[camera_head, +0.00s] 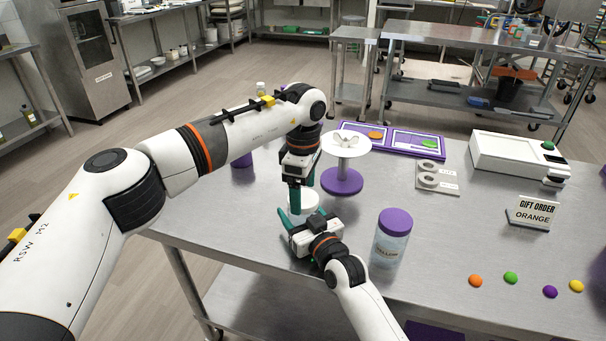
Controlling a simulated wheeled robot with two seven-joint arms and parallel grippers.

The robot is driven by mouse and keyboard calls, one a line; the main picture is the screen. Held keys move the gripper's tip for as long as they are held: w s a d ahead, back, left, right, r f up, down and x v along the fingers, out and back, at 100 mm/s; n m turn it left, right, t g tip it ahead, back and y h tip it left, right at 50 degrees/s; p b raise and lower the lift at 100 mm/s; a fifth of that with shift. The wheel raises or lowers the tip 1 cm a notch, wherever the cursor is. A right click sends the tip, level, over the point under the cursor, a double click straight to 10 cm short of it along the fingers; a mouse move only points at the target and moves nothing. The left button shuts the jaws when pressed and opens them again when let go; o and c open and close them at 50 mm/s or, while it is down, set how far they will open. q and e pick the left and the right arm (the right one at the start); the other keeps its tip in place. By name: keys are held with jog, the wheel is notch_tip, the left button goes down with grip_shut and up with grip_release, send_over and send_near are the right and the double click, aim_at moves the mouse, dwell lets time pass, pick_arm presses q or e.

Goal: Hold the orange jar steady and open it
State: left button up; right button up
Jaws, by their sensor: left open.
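A whitish round jar or tub (303,202) stands on the table between my two grippers. Its label is hidden, so I cannot tell if it is the orange jar. My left gripper (303,196) points down at it from above, open, with green fingers. My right gripper (303,213) comes from the front, its green fingers spread on either side of the jar's near side; contact is not clear. A sign (533,213) reads "GIFT ORDER ORANGE".
A stand with a white top (346,143) and purple base is close behind the grippers. A purple tray (419,142), a grey holder (438,178) and a white machine (512,152) sit farther back. Coloured gummies (510,278) lie front right.

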pick_arm(q)
jog(key=shift+f, duration=0.55)
jog(key=c, duration=1)
jog(key=n, duration=0.3)
jog(key=o, duration=1.1)
jog(key=shift+c, duration=0.2)
